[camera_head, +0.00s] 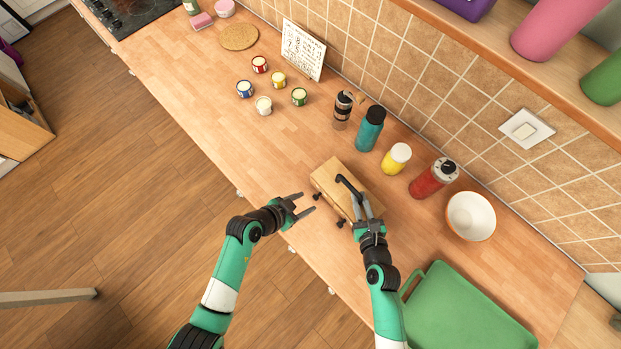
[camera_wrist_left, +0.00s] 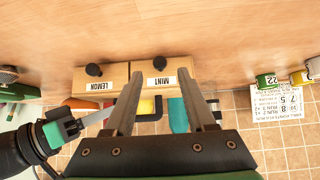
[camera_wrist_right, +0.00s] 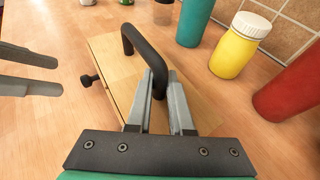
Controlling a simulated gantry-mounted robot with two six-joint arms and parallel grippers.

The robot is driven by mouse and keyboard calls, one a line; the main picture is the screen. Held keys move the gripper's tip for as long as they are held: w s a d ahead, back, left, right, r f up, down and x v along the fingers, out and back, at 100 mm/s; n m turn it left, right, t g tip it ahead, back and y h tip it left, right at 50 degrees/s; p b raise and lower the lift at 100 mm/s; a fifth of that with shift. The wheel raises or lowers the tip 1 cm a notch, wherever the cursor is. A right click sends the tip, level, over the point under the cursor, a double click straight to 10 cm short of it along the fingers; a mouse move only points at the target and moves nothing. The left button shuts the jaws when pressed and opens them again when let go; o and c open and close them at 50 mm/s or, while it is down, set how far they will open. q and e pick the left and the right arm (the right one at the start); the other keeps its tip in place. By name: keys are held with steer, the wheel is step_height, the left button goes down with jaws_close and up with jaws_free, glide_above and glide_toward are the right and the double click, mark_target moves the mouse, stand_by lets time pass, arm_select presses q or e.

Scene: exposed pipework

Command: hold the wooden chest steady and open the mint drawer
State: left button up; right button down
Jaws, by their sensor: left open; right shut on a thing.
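The wooden chest (camera_head: 327,176) stands on the counter with a black bar handle (camera_wrist_right: 131,36) on top. My right gripper (camera_wrist_right: 164,78) is shut on this handle from above. In the left wrist view, which shows the chest upside down, the mint drawer (camera_wrist_left: 146,71) carries a MINT label and a black knob (camera_wrist_left: 160,63). The lemon drawer (camera_wrist_left: 82,78) with its own knob (camera_wrist_left: 93,69) is beside it. Both drawers look shut. My left gripper (camera_head: 308,202) is open and empty in front of the mint knob, its fingers pointing at it, apart from it.
A teal bottle (camera_head: 370,128), a yellow bottle (camera_head: 396,160), a red bottle (camera_head: 428,181) and a bowl (camera_head: 470,216) stand behind the chest. A green tray (camera_head: 465,310) lies to the right. Several small jars are further left. The counter's front edge is close before the chest.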

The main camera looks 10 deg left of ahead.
mark_target(314, 198)
arm_select(q)
steer(key=shift+x, duration=2.05)
jaws_close()
